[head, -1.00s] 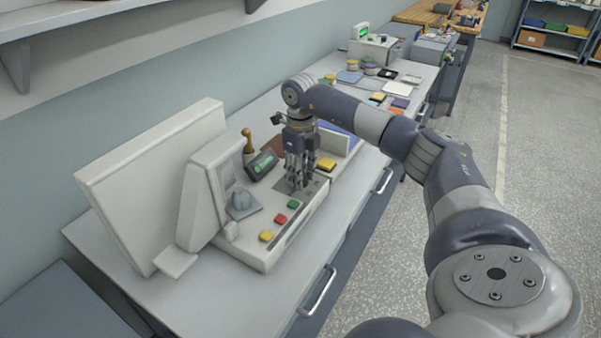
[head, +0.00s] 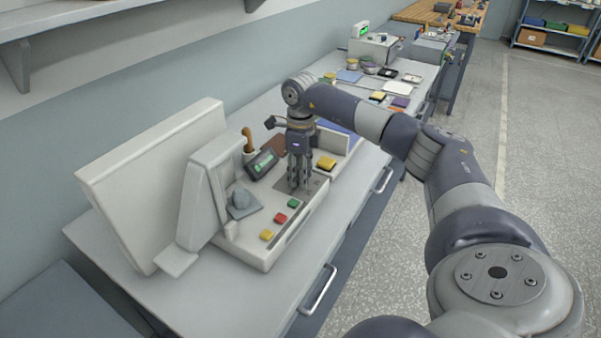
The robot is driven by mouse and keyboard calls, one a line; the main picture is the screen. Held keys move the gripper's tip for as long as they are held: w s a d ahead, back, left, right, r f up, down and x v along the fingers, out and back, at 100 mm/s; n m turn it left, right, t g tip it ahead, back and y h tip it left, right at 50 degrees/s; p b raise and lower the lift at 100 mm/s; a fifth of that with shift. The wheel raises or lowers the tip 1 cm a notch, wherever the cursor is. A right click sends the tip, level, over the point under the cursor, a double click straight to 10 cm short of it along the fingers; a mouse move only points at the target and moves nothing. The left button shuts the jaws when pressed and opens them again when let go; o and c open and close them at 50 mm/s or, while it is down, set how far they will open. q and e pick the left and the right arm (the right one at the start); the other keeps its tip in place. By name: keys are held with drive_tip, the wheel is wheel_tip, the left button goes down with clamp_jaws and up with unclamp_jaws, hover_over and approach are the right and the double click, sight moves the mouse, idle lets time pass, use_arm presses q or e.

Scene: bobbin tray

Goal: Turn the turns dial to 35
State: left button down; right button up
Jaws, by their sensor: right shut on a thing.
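A pale winding machine (head: 255,252) stands on the bench, with red, green and yellow buttons on its front panel. My right gripper (head: 299,188) points straight down at the dark plate at the right end of this panel. It is shut on the turns dial, which its fingers hide. A small dark display (head: 262,164) with green characters stands just left of the gripper; its reading is too small to make out. My left gripper is not in view.
Coloured pads and dishes lie farther back. The bench front edge is clear.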

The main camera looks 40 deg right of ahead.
drive_tip(key=o, duration=1.1)
wheel_tip(320, 180, up, 12)
drive_tip(key=shift+f, duration=0.1)
